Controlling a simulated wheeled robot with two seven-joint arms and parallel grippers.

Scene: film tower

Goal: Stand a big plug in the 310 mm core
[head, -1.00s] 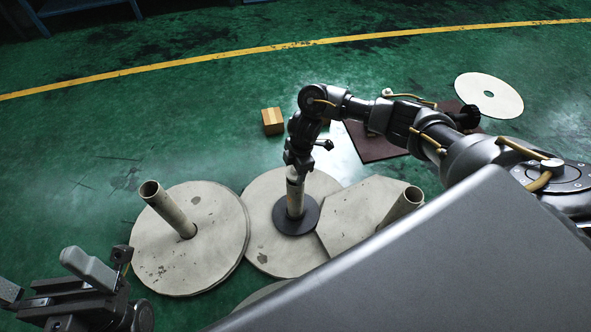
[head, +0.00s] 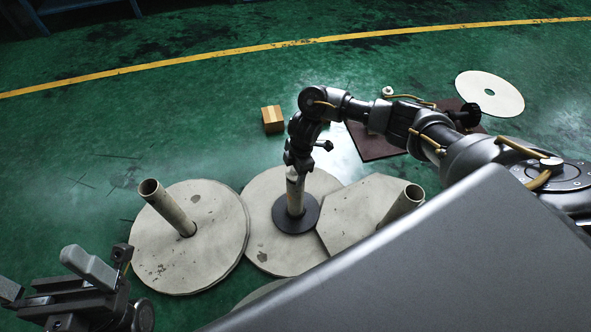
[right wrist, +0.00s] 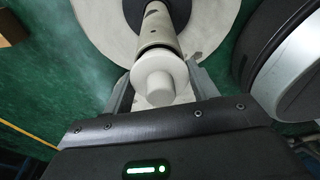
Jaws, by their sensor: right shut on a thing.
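A white plug (right wrist: 158,82) with a round knob sits between the fingers of my right gripper (right wrist: 155,88), which is shut on it. In the head view this gripper (head: 296,166) is at the top of the middle core (head: 295,198), an upright pale tube with a dark ring (head: 295,226) around its foot. The plug is in line with the core's mouth in the right wrist view; I cannot tell how deep it sits. The fingers hide part of it. My left gripper (head: 48,280) is open and empty at the lower left.
A hollow core (head: 168,208) stands on the left round disc (head: 215,240); another core (head: 401,208) stands on the right plate (head: 350,220). A small cardboard box (head: 272,119), a brown mat (head: 372,148) and a white disc (head: 489,94) lie farther back. Green floor is clear at the left.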

